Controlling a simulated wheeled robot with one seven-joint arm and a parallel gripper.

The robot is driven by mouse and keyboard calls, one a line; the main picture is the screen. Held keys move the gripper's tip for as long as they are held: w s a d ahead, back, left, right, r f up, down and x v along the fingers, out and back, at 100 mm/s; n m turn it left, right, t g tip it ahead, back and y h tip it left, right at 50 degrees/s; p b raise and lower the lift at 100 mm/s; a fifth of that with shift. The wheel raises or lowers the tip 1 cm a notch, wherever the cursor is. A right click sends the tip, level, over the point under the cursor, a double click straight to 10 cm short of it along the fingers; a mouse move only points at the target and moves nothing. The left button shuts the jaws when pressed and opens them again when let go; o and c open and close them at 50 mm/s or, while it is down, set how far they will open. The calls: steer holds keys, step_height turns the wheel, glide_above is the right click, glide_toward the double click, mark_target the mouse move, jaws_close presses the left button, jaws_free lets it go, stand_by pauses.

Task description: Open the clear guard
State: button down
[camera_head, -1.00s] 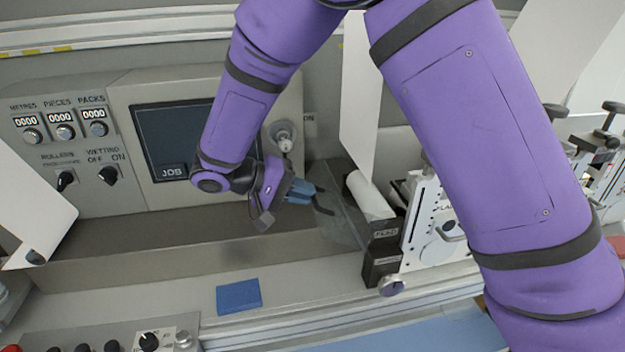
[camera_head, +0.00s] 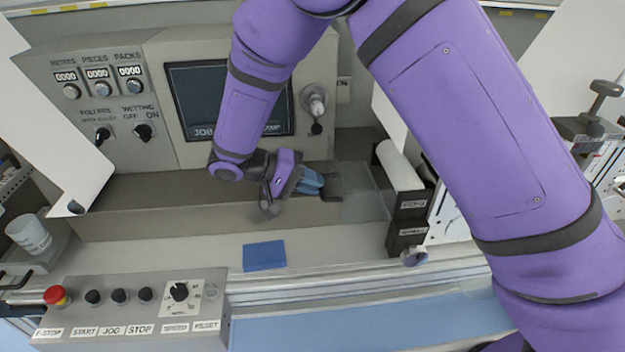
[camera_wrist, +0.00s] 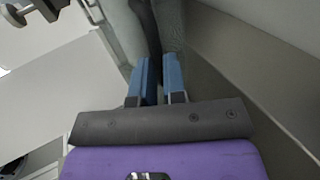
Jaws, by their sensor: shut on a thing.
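The clear guard (camera_head: 365,203) is a see-through, grey-green panel beside the white roller, at the right end of the long grey trough. A dark handle strip (camera_head: 332,181) runs along its left side. My gripper (camera_head: 312,182) reaches in from the left, its blue fingers shut on this handle. In the wrist view the dark handle (camera_wrist: 147,30) passes between the blue fingers of my gripper (camera_wrist: 160,78), and the clear guard (camera_wrist: 171,25) shows beyond them. The guard's exact tilt is hard to tell, and the fingers hide part of the handle.
The white roller (camera_head: 399,168) and dark labelled blocks (camera_head: 407,228) stand close on the right. A control panel with a screen (camera_head: 190,80) rises behind my arm. A blue pad (camera_head: 264,255) lies on the front ledge. A button box (camera_head: 130,310) with a red stop button is front left.

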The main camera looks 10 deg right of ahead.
steer(key=shift+d, duration=0.1)
steer(key=c, duration=1.2)
jaws_free()
steer(key=v, duration=1)
steer(key=shift+a+r, duration=0.1)
steer(key=shift+a, duration=0.3)
